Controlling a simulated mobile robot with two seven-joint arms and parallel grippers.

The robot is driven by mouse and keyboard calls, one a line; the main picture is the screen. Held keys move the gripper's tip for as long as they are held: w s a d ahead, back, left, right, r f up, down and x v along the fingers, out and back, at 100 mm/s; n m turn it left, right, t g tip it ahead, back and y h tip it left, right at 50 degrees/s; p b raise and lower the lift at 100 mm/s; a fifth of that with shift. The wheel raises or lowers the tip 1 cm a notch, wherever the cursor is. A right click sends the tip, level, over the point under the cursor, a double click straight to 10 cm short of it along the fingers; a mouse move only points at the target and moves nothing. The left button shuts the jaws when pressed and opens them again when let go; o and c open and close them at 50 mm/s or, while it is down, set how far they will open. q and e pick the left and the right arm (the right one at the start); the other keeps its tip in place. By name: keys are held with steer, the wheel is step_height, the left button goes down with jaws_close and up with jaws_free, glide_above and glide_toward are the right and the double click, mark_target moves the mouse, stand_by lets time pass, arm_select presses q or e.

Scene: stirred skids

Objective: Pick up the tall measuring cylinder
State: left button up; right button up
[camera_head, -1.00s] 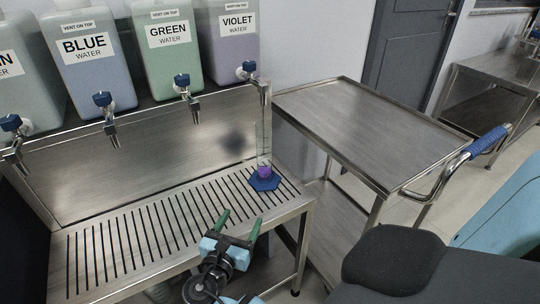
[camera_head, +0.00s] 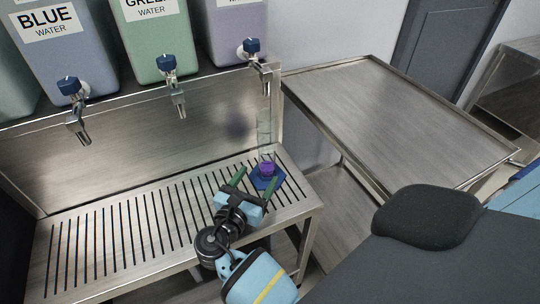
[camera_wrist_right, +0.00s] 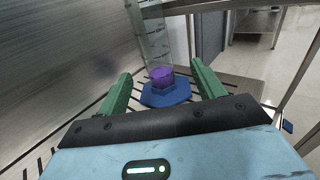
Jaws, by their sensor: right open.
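The tall measuring cylinder (camera_head: 264,135) is clear, with a blue hexagonal foot and a little violet liquid at the bottom. It stands upright on the slotted drip tray (camera_head: 135,243), near its right end under the violet tap. It also shows in the right wrist view (camera_wrist_right: 158,50), where the frame cuts off its top. My right gripper (camera_head: 257,182) is open, with its green fingers pointing at the cylinder's lower part. In the right wrist view the cylinder lies ahead, between and beyond the fingertips (camera_wrist_right: 160,68). Contact is not evident. My left gripper is not in view.
Water containers with blue-knobbed taps stand above the steel backsplash (camera_head: 140,150); the violet container's tap (camera_head: 258,62) hangs close above the cylinder. An empty steel trolley (camera_head: 390,110) stands to the right. The drip tray left of the cylinder is clear.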

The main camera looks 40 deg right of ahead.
mark_target(263, 165)
steer(key=shift+x, duration=1)
steer(key=shift+w+x, duration=0.2)
steer(key=shift+x, duration=2.7)
steer(key=shift+a, duration=0.15)
steer(key=shift+c, duration=0.3)
steer(key=c, duration=1.2)
steer(key=shift+o, duration=0.2)
